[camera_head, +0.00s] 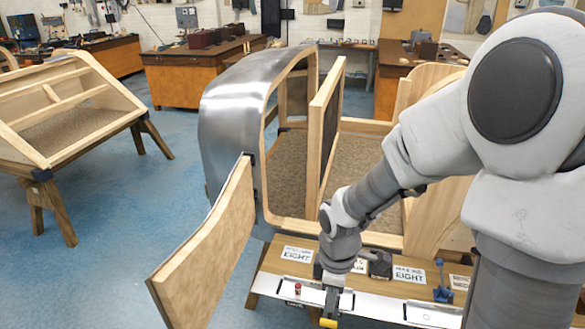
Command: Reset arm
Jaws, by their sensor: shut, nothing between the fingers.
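My arm reaches in from the right in the head view and hangs down toward the lower middle. My gripper (330,313) is at its end, pointing down over the front bench edge by the white strip (285,287). It is shut, with nothing held between the fingers. A small yellow part shows at its tip.
A wooden bodyframe with a metal skin (228,120) stands behind the arm. Its open wooden door (212,250) juts out at lower left. A blue clamp-like tool (442,285) sits right of the gripper. Another wooden frame (70,105) stands at left. Blue floor (120,230) is clear between.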

